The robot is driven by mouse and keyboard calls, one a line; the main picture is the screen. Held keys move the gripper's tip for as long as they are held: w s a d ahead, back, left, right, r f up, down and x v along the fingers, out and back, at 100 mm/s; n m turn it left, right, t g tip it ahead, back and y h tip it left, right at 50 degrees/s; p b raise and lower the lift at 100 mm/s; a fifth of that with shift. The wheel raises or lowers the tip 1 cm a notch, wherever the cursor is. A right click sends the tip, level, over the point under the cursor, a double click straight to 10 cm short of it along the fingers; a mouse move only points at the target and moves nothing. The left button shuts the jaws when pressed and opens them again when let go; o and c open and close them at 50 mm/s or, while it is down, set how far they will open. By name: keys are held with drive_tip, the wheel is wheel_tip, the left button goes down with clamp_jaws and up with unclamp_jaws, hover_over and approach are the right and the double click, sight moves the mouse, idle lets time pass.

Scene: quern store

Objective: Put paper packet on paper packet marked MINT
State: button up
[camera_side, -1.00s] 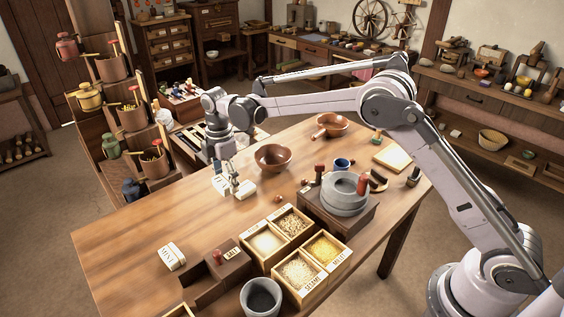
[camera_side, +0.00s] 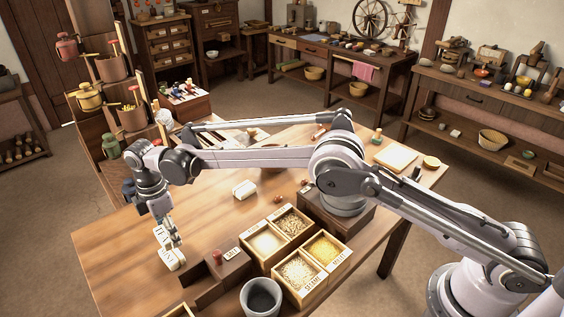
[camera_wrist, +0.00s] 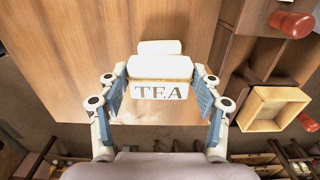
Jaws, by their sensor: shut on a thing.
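A white paper packet marked TEA (camera_wrist: 160,76) is between the fingers of my gripper (camera_wrist: 160,97) in the wrist view. In the side view this held packet (camera_side: 162,235) shows at the left part of the table, with my gripper (camera_side: 173,241) shut on it. Whether the two packets touch, I cannot tell.
Another white packet (camera_side: 244,189) lies farther back on the table. A dark wooden box with a red-knobbed stamp (camera_side: 216,256) stands right of the MINT packet. The grain tray (camera_side: 270,262) and grey mortar (camera_side: 262,298) are further right. The table at left is clear.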

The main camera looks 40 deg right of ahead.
sight(173, 252)
drive_tip(key=shift+a+f, duration=0.35)
drive_tip(key=shift+a, duration=0.1)
drive_tip(key=shift+f, duration=1.95)
drive_tip(key=shift+f, duration=0.15)
drive_tip(key=o, duration=1)
drive_tip(key=shift+o, duration=0.2)
